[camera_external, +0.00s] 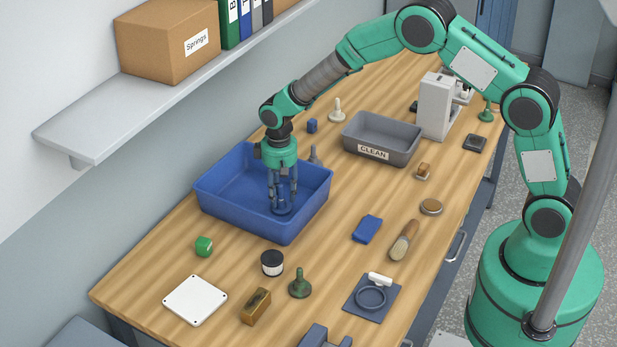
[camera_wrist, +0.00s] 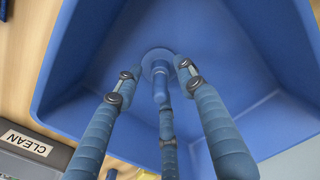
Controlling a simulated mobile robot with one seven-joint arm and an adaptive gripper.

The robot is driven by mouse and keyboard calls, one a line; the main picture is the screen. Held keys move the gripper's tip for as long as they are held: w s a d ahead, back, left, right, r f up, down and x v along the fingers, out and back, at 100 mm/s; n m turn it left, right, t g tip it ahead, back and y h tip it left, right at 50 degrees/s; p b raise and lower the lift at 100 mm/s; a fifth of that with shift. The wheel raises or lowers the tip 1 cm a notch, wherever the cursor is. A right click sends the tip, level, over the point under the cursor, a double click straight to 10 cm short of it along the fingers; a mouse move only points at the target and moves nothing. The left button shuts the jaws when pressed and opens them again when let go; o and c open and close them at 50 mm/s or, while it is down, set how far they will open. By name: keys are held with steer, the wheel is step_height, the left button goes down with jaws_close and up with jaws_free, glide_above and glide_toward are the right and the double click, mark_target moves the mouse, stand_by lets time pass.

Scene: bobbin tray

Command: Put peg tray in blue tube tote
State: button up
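The blue tote (camera_external: 222,212) stands at the back left of the wooden table. A blue upright peg on a round base (camera_external: 283,209), which seems to be the peg tray, stands on the tote's floor. In the wrist view the peg's round base (camera_wrist: 158,60) lies beyond my fingertips. My three-fingered gripper (camera_external: 283,190) points down inside the tote, around the peg. In the wrist view the fingers (camera_wrist: 158,78) are spread, with gaps between the peg and the two side fingers. The third finger partly overlaps the peg's line, so contact there is unclear.
A grey tray marked CLEAN (camera_external: 412,150) stands right of the tote. A grey peg (camera_external: 314,155) stands close beside the tote's far wall. A shelf (camera_external: 130,115) overhangs behind.

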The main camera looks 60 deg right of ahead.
step_height(320, 180, up, 10)
steer(key=shift+r+p, duration=0.1)
steer(key=shift+p, duration=0.2)
stand_by(0.7)
steer(key=shift+r, duration=0.25)
steer(key=s+r+t, duration=0.1)
steer(key=s+r, duration=0.8)
steer(key=r, duration=0.3)
steer(key=s+r+t, duration=0.2)
steer(key=s+r, duration=0.7)
steer(key=r, duration=0.4)
steer(key=s+r+n+t, duration=0.1)
steer(key=s+r, duration=0.1)
steer(key=s, duration=1.1)
steer(key=s+a+r+t, duration=0.1)
steer(key=s+r, duration=0.2)
steer(key=s, duration=1.1)
steer(key=shift+n+t, duration=0.3)
steer(key=shift+n, duration=0.1)
steer(key=shift+s+f, duration=0.1)
steer(key=shift+f, duration=0.05)
